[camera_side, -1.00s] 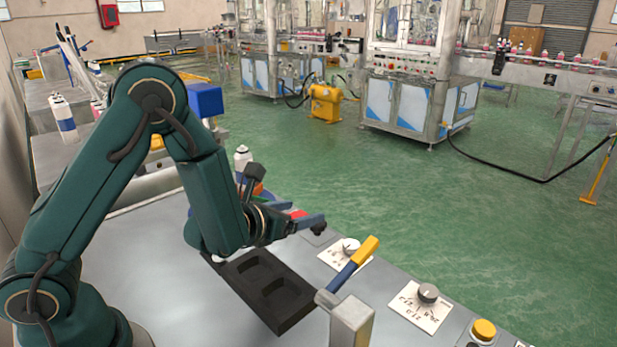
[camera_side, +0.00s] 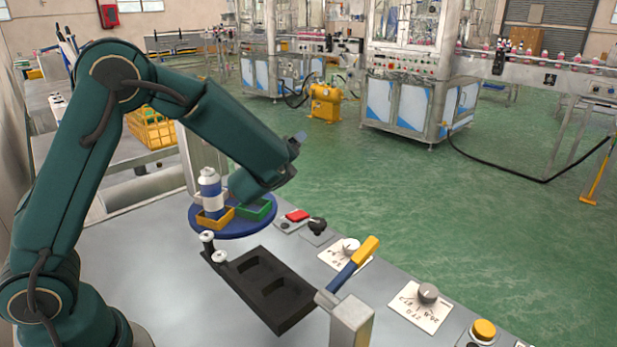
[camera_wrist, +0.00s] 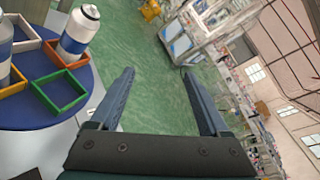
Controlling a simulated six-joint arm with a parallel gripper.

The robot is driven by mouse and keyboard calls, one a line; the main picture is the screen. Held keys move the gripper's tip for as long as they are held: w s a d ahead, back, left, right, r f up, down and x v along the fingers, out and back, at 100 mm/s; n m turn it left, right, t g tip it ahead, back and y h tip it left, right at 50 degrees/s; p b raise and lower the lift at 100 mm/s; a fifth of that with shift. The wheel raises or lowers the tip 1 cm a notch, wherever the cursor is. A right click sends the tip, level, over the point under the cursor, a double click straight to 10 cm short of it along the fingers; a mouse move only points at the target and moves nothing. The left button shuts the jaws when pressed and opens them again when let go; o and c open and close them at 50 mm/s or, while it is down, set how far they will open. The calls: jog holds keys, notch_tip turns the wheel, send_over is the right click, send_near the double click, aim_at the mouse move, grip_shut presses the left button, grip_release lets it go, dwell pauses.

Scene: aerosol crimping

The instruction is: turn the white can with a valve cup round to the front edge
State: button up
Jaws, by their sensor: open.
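The blue turntable (camera_side: 222,233) carries small coloured trays and cans behind the black holder. A white can with a blue band (camera_side: 210,182) stands upright there, in or just behind the yellow tray. In the wrist view, a white and blue can (camera_wrist: 80,32) stands by the orange tray (camera_wrist: 52,50), and another (camera_wrist: 4,50) is cut off at the left edge. I cannot tell which has a valve cup. My gripper (camera_wrist: 158,74) is open and empty, above and right of the turntable; in the side view it (camera_side: 298,140) points away over the floor.
The black holder (camera_side: 290,312) has two recesses and two small white-topped pieces (camera_side: 207,237) at its far end. A red button (camera_side: 297,215), dials (camera_side: 428,292) and a yellow-handled lever (camera_side: 362,255) line the table's right edge. A green tray (camera_side: 262,210) is on the turntable.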

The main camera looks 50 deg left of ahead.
jog(key=a+n+g+y, duration=0.3)
jog(key=n+g, duration=0.3)
jog(key=n, duration=0.8)
jog(key=n+g+h, duration=0.4)
jog(key=n+h, duration=0.5)
jog(key=n, duration=0.8)
send_near(318, 222)
jog(key=shift+x, duration=4)
